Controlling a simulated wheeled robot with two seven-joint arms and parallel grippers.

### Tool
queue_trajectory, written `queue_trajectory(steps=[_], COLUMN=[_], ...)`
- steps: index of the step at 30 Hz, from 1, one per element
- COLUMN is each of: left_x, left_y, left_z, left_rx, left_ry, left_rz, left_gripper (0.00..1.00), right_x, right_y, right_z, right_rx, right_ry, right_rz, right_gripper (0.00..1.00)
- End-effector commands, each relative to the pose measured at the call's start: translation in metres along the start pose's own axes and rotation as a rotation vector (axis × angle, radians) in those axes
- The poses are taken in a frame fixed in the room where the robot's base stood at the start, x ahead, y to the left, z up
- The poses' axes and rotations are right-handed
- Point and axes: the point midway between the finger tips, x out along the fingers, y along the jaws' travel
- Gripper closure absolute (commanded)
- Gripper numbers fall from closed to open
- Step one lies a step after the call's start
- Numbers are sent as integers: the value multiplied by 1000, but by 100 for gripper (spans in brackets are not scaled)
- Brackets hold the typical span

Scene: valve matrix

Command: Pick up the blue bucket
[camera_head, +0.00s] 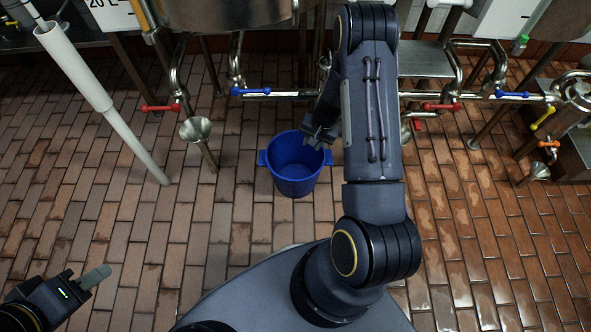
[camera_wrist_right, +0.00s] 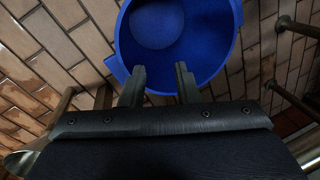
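The blue bucket (camera_head: 293,180) stands upright and empty on the tiled floor, with a small ear on each side of its rim. My right gripper (camera_head: 318,140) is at the bucket's upper right rim in the head view, partly hiding it. In the right wrist view, its two fingers (camera_wrist_right: 161,78) are apart and overlap the near rim of the bucket (camera_wrist_right: 185,35). I cannot tell whether the fingers touch the rim. My left gripper (camera_head: 92,280) is at the lower left, far from the bucket; its finger gap cannot be made out.
Pipes with red (camera_head: 160,107) and blue (camera_head: 250,92) valve handles run behind the bucket. A metal funnel (camera_head: 196,130) is left of it, and a slanted white pipe (camera_head: 95,90) is farther left. Another funnel (camera_head: 540,170) is at the right. Floor in front of the bucket is clear.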

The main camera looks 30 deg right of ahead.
Motion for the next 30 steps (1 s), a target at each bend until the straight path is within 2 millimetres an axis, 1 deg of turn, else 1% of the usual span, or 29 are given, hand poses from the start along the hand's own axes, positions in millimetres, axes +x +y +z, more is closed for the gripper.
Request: queue_trajectory(steps=[1,3,6,10,15,20,25,27,30], left_x=[0,0,0,2,9,14,28,31,32], left_y=[0,0,0,-1,-4,-7,-13,-14,-15], left_z=[0,0,0,1,5,7,14,16,16], left_rx=[0,0,0,0,0,0,0,0,0], left_ry=[0,0,0,0,0,0,0,0,0], left_rz=[0,0,0,0,0,0,0,0,0], left_gripper=[64,64,64,64,64,64,64,64,64], right_x=[30,55,75,89,110,122,149,158,163], right_y=[17,32,44,52,55,58,65,65,66], right_z=[2,2,4,5,5,5,4,4,4], right_rx=[14,26,37,40,41,39,41,39,40], right_ry=[-8,-4,1,2,2,2,0,1,1], right_rz=[41,76,105,120,121,120,121,120,120], right_gripper=[71,71,71,71,71,71,71,71,71])
